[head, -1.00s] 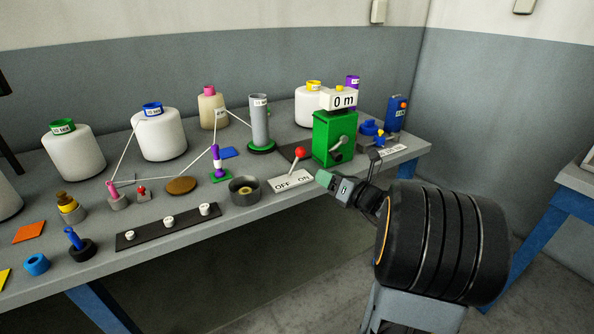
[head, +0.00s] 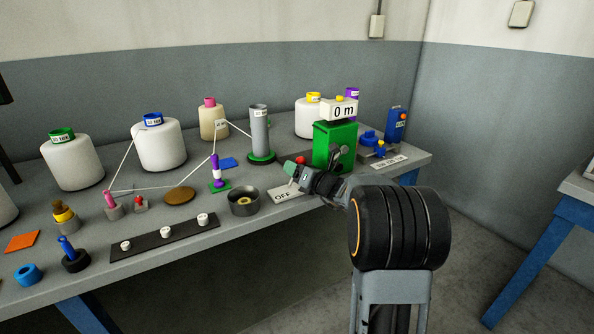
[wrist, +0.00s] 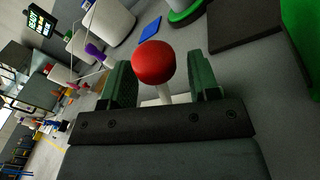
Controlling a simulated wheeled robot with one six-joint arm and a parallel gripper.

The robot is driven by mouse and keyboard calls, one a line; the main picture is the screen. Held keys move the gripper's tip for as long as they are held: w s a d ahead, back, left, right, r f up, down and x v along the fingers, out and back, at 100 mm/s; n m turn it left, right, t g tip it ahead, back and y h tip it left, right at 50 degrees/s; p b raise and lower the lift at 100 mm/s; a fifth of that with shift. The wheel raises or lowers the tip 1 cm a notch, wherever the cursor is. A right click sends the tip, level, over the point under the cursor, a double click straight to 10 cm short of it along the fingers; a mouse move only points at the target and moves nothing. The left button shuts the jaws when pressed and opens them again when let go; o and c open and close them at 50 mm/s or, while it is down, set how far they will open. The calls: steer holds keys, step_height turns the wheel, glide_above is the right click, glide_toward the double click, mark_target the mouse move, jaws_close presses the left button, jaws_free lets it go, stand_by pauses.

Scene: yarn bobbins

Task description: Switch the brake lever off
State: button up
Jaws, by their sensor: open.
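The brake lever has a red ball knob (wrist: 154,62) on a pale stem. In the wrist view the knob stands between the two green fingers of my gripper (wrist: 162,85), with space on both sides. My gripper is open around it and not closed on it. In the head view my gripper (head: 295,168) is at the lever, and only a bit of the red knob (head: 300,160) shows. The lever's white plate (head: 283,194) shows the word OFF; its ON end is hidden behind my gripper.
A green box (head: 335,145) with a 0 m display (head: 343,111) stands just behind my gripper. A grey metal cup (head: 243,202) sits to the left. A grey cylinder on a green base (head: 259,135) stands behind. Yarn runs between the bobbins and pegs at the left.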

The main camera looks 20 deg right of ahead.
steer(key=shift+c, duration=0.4)
steer(key=shift+r, duration=0.1)
jaws_close()
